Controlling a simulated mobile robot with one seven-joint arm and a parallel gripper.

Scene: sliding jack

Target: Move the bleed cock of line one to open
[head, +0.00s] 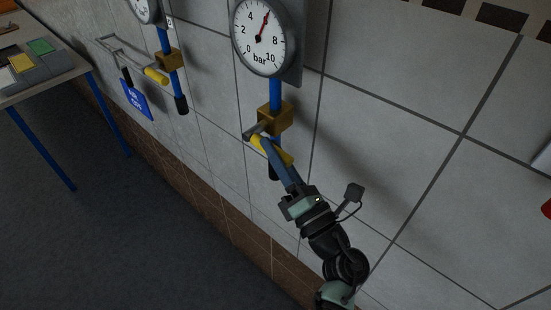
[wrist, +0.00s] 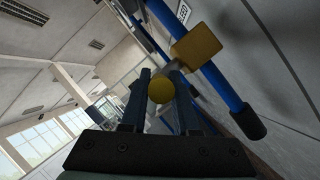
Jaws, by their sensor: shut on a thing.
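A brass cock body (head: 275,117) sits on a blue pipe below a round bar gauge (head: 263,37), whose red needle points up and slightly right. Its lever has a grey shank and a yellow grip (head: 286,157). My gripper (head: 272,155) is shut on this yellow grip, with its blue fingers hiding the grip's middle. In the wrist view, the round yellow grip end (wrist: 161,91) lies between the two fingers, and the brass body (wrist: 196,46) is above right of it. I cannot read which line number this cock bears.
Tiled wall right of my arm is mostly bare.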

